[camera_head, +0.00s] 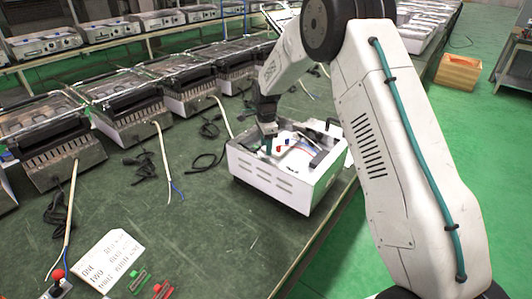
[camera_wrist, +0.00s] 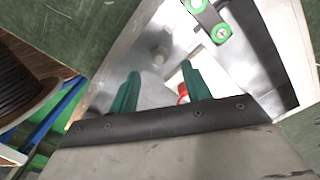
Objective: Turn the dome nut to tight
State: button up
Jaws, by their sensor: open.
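The white metal housing (camera_head: 268,187) stands open-topped near the table's right edge; its inside fills most of the wrist view. My gripper (camera_head: 268,146) reaches down into the housing's left part. In the wrist view my gripper (camera_wrist: 161,70) has its two green fingers apart, with nothing between them. The nut is not distinguishable in the head view.
A black bracket with green rings (camera_wrist: 207,20) lies beyond the nut, and a red part (camera_wrist: 183,94) shows beside the right finger. A black cable spool (camera_wrist: 18,88) is at left. A paper sheet (camera_head: 108,259) lies on the table; several similar units line its back.

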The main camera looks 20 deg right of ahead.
jog(key=shift+r, duration=1.4)
jog(key=shift+s+n, duration=0.2)
jog(key=shift+n, duration=0.6)
jog(key=s+d+r+n, duration=0.1)
jog(key=s+r+n, duration=0.4)
jog(key=s, duration=1.1)
jog(key=s+d+r+n, duration=0.1)
jog(key=s+r+n, duration=0.5)
jog(key=s, duration=1)
jog(key=s+d+r+n+t, duration=0.1)
jog(key=s+r+n, duration=0.4)
jog(key=s+r, duration=0.5)
jog(key=shift+s+d+r, duration=0.15)
jog(key=shift+s+r, duration=0.25)
jog(key=shift+s, duration=2.8)
